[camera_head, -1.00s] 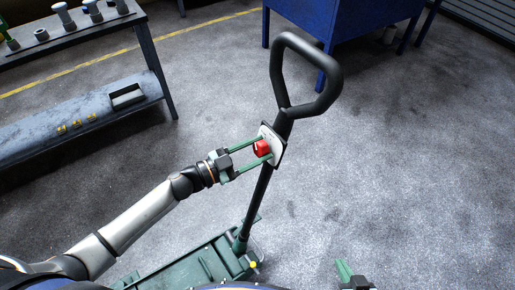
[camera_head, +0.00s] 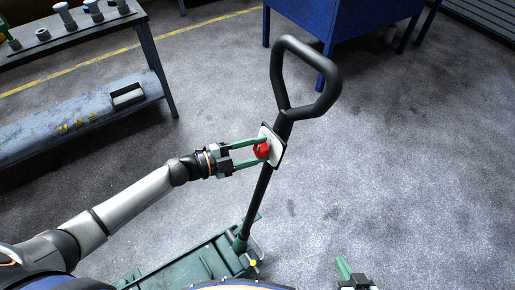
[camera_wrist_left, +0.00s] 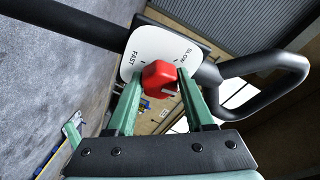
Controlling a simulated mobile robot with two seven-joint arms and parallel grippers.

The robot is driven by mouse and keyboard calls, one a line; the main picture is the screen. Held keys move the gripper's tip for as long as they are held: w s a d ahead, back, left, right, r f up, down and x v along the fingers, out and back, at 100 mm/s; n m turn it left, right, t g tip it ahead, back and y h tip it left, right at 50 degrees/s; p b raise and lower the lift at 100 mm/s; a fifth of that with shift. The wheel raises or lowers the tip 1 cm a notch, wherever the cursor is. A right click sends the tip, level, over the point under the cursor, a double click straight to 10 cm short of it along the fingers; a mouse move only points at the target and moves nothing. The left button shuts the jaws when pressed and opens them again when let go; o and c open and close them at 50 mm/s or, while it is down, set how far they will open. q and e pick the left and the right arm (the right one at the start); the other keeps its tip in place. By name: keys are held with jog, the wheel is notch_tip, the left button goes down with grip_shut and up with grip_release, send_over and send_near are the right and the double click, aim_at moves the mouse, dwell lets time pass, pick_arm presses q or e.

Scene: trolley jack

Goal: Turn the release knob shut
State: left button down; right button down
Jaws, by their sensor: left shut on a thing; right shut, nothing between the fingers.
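The red release knob (camera_head: 262,151) sits on a white plate (camera_head: 272,146) on the black jack handle (camera_head: 262,195). In the left wrist view the knob (camera_wrist_left: 160,79) stands in front of the plate (camera_wrist_left: 148,48), which reads FAST at the left and SLOW at the right. My left gripper (camera_head: 261,150) is shut on the knob, one green finger on each side of it, as the left wrist view (camera_wrist_left: 156,84) also shows. My right gripper (camera_head: 343,268) is shut and empty at the bottom edge, well away from the handle.
The green jack body (camera_head: 190,266) lies on the grey floor below. The handle's black loop grip (camera_head: 329,92) rises above the plate. A workbench (camera_head: 85,115) with parts stands at the left, a blue cabinet (camera_head: 340,30) at the back. The floor at right is clear.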

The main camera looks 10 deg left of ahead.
dwell(0.4)
pick_arm(q)
jog(key=shift+c, duration=1.4)
grip_release()
jog(key=b+v, duration=0.1)
jog(key=v, duration=1.1)
jog(key=shift+s+a, duration=0.15)
jog(key=shift+a, duration=0.05)
jog(key=shift+r, duration=0.1)
jog(key=s+d+f+n+y+p, duration=0.2)
jog(key=s+f+n+y, duration=0.9)
jog(key=n, duration=0.9)
notch_tip(320, 180, down, 4)
jog(key=shift+s+d+f, duration=0.1)
jog(key=shift+s+d, duration=0.55)
jog(key=shift+s, duration=0.45)
